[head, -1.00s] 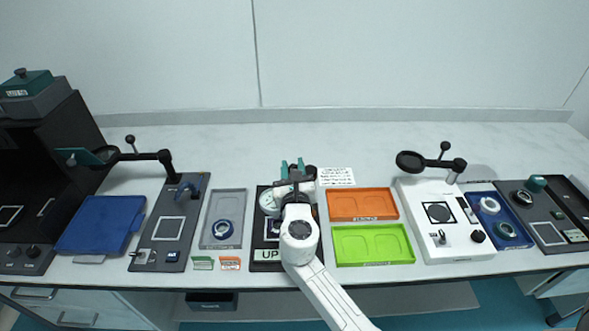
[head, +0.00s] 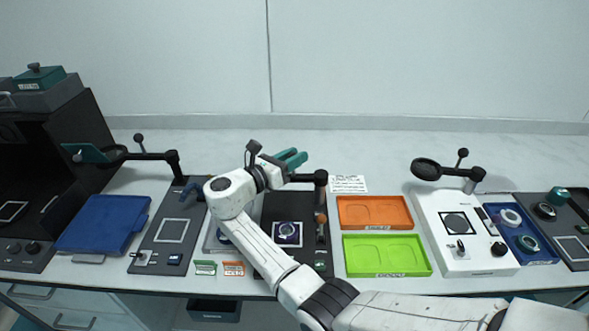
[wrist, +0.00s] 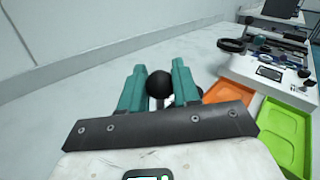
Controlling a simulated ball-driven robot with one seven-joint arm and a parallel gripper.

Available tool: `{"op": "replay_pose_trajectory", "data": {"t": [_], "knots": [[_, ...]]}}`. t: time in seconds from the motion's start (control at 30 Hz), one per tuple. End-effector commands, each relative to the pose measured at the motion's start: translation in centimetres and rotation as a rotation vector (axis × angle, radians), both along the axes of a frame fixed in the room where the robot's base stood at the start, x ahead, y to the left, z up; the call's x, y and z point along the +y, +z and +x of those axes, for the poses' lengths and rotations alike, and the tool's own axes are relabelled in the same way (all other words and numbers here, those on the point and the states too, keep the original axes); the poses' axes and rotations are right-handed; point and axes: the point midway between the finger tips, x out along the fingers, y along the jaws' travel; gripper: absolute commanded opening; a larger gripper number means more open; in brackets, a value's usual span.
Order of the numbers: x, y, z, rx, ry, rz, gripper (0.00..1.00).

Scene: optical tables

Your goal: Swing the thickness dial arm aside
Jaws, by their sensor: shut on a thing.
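The thickness dial arm (head: 304,178) is a short black bar running left from a black post at the back right of the dark thickness station plate (head: 271,262). Its dial is hidden behind my wrist. My gripper (head: 296,156), with teal fingers, is at the bar's far left side. In the wrist view my gripper (wrist: 160,72) is shut on a black ball knob (wrist: 159,85), which sits between the teal fingers. A round sample (head: 287,231) lies on a light square in the middle of the plate, uncovered.
An orange tray (head: 374,201) and a green tray (head: 350,269) lie right of the station, with a white instrument (head: 430,215) beyond. The counter behind my gripper is clear.

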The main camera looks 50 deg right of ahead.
Motion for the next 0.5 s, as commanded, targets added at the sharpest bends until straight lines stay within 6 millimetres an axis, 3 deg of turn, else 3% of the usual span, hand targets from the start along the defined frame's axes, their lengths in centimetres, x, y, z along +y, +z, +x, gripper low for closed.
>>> {"op": "replay_pose_trajectory", "data": {"t": [0.5], "knots": [[-1.16, -0.09, 0.83, 0.000, -0.179, 0.000, 0.00]]}}
